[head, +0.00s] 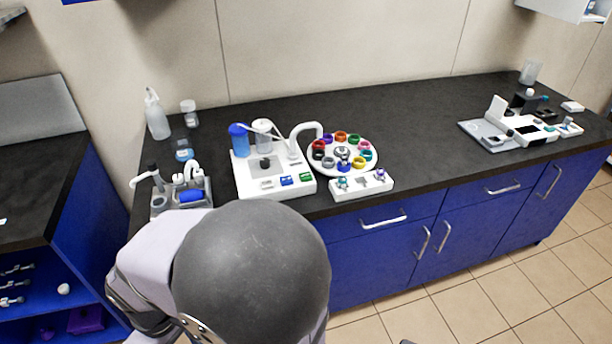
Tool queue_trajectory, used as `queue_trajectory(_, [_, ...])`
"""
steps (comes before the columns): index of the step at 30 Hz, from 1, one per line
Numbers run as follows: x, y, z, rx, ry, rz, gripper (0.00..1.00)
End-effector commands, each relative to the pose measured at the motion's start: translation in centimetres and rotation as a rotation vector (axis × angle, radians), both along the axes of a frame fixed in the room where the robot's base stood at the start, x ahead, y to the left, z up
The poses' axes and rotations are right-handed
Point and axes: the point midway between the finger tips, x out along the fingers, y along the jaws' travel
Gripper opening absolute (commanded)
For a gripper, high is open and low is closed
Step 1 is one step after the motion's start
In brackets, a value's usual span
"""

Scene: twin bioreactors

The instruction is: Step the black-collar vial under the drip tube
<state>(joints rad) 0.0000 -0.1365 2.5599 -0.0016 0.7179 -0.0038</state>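In the head view a round white carousel (372,170) stands on the dark bench and holds a ring of vials with coloured collars. A dark vial that looks black-collared (318,155) sits on the left side of the ring, close to a dark red one (319,145). A white curved drip tube (305,127) arches from the bioreactor station (246,184) toward the carousel's back left edge. Its outlet appears near the red-collared vials; which vial is exactly below it I cannot tell. My gripper is not in view; my arm's grey and white links fill the lower middle.
A white block (350,191) with small parts stands in front of the carousel. A grey holder (165,205) and bottles (157,118) are at the left. Another white device (528,130) stands far right. The bench between carousel and that device is clear.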

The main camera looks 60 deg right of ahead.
Motion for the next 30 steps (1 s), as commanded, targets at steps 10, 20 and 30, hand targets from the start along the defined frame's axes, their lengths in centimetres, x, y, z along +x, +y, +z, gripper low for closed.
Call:
queue_trajectory(10, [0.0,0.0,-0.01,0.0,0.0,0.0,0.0])
queue_trajectory(20, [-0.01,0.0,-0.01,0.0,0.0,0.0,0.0])
queue_trajectory(30, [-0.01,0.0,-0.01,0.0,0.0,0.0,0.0])
